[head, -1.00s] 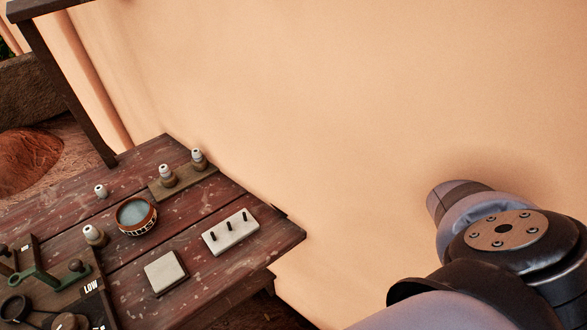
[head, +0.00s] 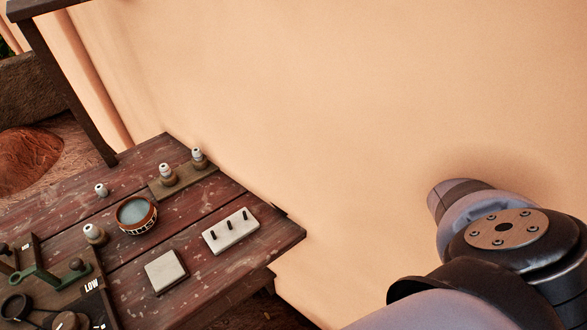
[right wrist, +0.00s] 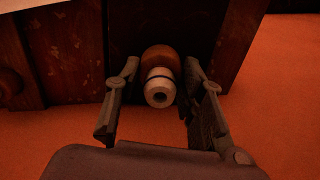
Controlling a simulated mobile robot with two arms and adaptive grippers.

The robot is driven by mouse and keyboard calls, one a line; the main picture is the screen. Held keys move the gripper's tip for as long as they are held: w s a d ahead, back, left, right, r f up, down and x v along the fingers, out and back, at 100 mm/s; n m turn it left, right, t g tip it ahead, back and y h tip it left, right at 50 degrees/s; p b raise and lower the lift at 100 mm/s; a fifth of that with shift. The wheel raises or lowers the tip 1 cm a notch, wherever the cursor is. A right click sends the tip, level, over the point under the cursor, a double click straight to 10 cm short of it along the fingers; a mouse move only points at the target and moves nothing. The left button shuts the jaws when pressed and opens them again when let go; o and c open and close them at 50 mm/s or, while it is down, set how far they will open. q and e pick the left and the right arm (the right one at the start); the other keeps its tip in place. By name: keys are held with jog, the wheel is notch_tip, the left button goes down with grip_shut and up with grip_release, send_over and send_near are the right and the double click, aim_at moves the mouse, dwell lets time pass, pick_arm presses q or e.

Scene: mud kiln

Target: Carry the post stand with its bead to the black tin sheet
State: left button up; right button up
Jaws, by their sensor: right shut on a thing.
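My right gripper (right wrist: 161,64) shows in the right wrist view, shut on the post stand. The stand has a brown rounded base (right wrist: 161,56) between the fingertips, and its pale bead (right wrist: 160,88) with a dark hole and dark band faces the camera. Dark wooden panels lie behind it; I cannot tell whether the dark area between them is the black tin sheet. I cannot make out the sheet in the head view. There my right arm comes in at the lower right, its gripper out of frame. My left gripper is in neither view.
The worn table (head: 205,285) holds two bead stands (head: 168,176) on a board, another stand (head: 95,234), a loose bead (head: 101,190), a water bowl (head: 136,215), a white block with pegs (head: 231,231) and a pale square block (head: 166,271). A plastered wall (head: 350,120) rises behind.

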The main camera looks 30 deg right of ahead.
jog(key=shift+f+b, duration=0.35)
jog(key=shift+f, duration=0.4)
dwell(0.8)
jog(key=o, duration=1.1)
jog(key=shift+c, duration=0.2)
jog(key=shift+o, duration=0.4)
jog(key=o, duration=0.5)
notch_tip(320, 180, up, 12)
